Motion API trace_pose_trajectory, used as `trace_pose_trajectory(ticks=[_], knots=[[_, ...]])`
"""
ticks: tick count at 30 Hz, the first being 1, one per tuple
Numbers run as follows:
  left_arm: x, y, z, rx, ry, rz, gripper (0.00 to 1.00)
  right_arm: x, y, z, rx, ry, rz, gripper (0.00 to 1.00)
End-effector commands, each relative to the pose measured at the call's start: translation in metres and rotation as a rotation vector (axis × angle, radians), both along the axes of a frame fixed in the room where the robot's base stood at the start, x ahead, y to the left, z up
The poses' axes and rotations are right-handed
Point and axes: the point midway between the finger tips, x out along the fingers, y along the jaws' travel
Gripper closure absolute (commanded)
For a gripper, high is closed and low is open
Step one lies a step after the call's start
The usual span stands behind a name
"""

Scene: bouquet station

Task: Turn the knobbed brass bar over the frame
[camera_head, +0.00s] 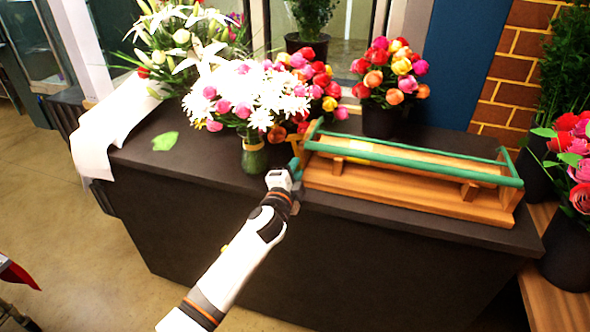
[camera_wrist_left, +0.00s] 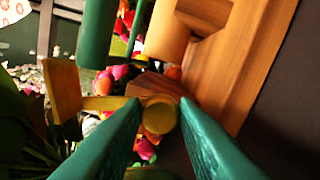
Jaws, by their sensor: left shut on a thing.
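The wooden frame (camera_head: 400,196) with green rails lies along the counter, and its left end is by my left gripper. The knobbed brass bar (camera_head: 296,141) shows as a small yellow piece at that end. In the left wrist view the brass bar (camera_wrist_left: 100,103) runs sideways, with a flat crosspiece at its left and a round knob (camera_wrist_left: 160,114) at its right. My left gripper (camera_head: 295,166) has its teal fingers on either side of the knob and is shut on it; the fingers also show in the wrist view (camera_wrist_left: 160,120). My right gripper is in neither view.
A green vase (camera_head: 254,157) of white and pink flowers stands close left of the gripper. Dark pots of tulips (camera_head: 380,122) stand behind the frame. White paper (camera_head: 113,128) hangs over the left counter edge. The dark counter's (camera_head: 200,170) front left is mostly clear.

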Motion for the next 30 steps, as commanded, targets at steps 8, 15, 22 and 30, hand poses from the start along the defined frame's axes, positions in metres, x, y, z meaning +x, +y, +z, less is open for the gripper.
trace_pose_trajectory(ticks=[8,15,22,30], knots=[[-0.0003,-0.0004,-0.0017,0.179,-0.055,-0.001,1.0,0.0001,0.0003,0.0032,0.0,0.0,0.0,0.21],[-0.0002,0.0,-0.0022,0.264,-0.083,0.0,1.0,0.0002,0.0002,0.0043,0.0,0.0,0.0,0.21],[-0.0002,-0.0001,-0.0026,0.293,-0.092,0.0,1.0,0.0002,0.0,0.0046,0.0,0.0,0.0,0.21],[-0.0003,-0.0001,-0.0028,0.296,-0.093,0.0,1.0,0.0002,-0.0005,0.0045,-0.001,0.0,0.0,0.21]])
